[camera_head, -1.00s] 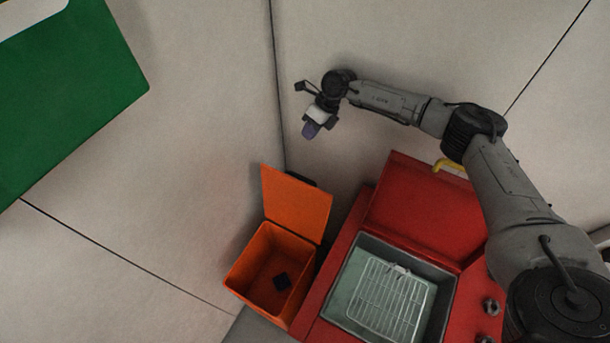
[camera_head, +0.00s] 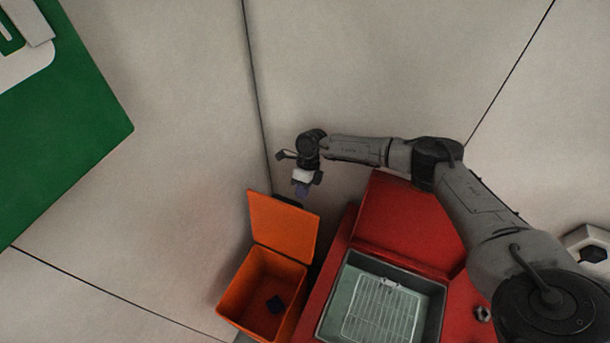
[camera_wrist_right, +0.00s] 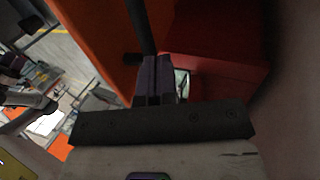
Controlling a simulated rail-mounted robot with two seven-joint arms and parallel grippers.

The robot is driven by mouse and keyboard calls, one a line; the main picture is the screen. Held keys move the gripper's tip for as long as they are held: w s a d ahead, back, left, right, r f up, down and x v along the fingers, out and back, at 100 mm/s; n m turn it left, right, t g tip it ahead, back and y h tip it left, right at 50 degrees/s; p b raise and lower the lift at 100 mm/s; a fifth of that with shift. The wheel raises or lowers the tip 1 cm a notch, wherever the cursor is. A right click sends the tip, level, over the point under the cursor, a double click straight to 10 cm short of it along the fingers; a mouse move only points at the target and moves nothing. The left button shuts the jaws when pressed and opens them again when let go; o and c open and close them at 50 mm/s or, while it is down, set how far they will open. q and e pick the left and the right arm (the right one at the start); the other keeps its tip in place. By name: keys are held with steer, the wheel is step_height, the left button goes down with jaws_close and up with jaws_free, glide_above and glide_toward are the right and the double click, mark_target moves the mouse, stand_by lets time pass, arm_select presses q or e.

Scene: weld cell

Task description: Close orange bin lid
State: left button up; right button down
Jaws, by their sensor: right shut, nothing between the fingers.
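My right gripper (camera_head: 301,190) is shut and empty. In the head view it appears just above the lid's upper right corner; I cannot tell whether it touches. In the right wrist view the shut fingers (camera_wrist_right: 153,80) point toward a gap between an orange panel (camera_wrist_right: 92,30) and a red surface. My left gripper is not in view.
A red parts washer with an open red lid (camera_head: 411,222) stands right of the bin, with a wire rack (camera_head: 380,312) in its basin. Pale walls stand close behind the bin. A green board (camera_head: 60,120) is at the upper left.

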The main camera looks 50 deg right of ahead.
steer(key=a+p, duration=0.1)
steer(key=a, duration=0.1)
steer(key=s+a+p, duration=0.1)
steer(key=a, duration=0.1)
steer(key=shift+s+r, duration=0.1)
steer(key=shift+r, duration=0.05)
stand_by(0.4)
